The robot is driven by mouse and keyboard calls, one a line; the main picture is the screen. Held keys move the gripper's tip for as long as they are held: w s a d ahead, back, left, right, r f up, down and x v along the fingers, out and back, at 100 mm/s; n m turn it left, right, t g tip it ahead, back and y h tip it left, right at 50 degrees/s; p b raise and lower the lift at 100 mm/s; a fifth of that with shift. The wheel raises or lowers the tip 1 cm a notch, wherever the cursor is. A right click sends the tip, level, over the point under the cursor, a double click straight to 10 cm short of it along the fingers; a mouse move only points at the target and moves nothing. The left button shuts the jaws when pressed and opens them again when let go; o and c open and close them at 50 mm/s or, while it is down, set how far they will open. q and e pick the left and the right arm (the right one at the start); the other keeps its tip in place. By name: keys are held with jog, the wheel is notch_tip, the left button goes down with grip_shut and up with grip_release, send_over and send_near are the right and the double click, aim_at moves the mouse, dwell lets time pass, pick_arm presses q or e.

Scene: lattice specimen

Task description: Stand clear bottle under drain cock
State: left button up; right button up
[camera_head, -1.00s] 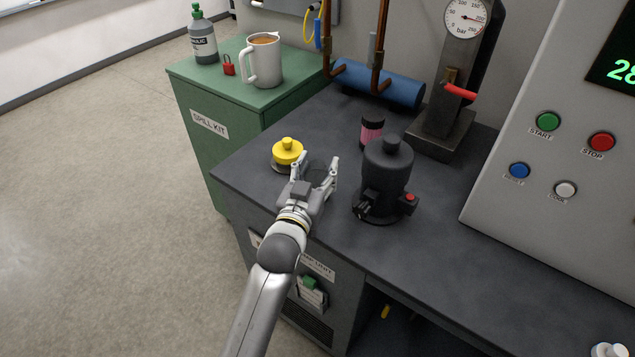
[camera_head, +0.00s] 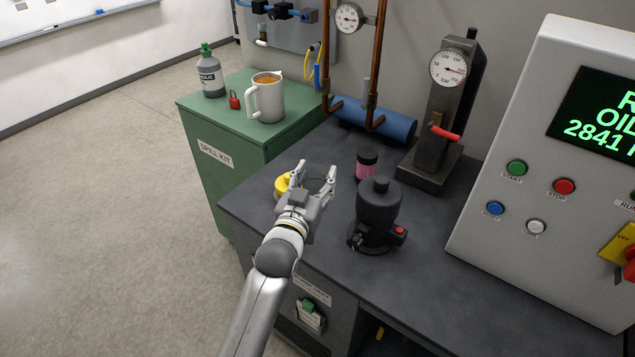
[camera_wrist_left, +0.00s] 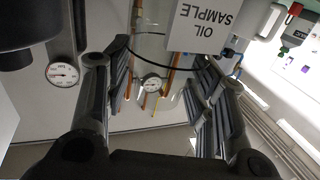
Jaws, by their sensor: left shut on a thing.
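My left gripper (camera_head: 315,174) is shut on the clear bottle (camera_head: 318,178), above the dark bench near its left end. The bottle is see-through and barely shows in the head view. In the left wrist view its OIL SAMPLE label (camera_wrist_left: 205,25) appears upside down, between the fingers (camera_wrist_left: 160,85). A small brass cock with a red lever (camera_head: 446,133), which looks like the drain cock, sits on the dark gauge column to the right and farther back. The bottle is well apart from it. My right gripper is not in view.
A yellow cap-like piece (camera_head: 281,186) is partly hidden behind my gripper. A black pump-like unit (camera_head: 378,212) and a pink-labelled jar (camera_head: 366,166) stand to its right. A mug (camera_head: 267,100) and green-capped bottle (camera_head: 210,75) stand on the green cabinet (camera_head: 193,103). The control box (camera_head: 530,250) bounds the right.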

pick_arm(q)
jog(key=shift+r+p, duration=0.35)
jog(key=shift+r, duration=0.5)
jog(key=s+a+n+y+b, duration=0.25)
jog(key=s+a+y, duration=0.25)
jog(key=s+a, duration=1.35)
jog(key=s+f, duration=0.2)
jog(key=s, duration=0.6)
jog(key=shift+s+d+n+t+p, duration=0.2)
jog(key=shift+d+n+t+p, duration=0.1)
jog(key=shift+n+t+p, duration=0.15)
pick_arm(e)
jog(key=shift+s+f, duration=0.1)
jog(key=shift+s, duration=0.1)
pick_arm(q)
jog(key=shift+f, duration=0.1)
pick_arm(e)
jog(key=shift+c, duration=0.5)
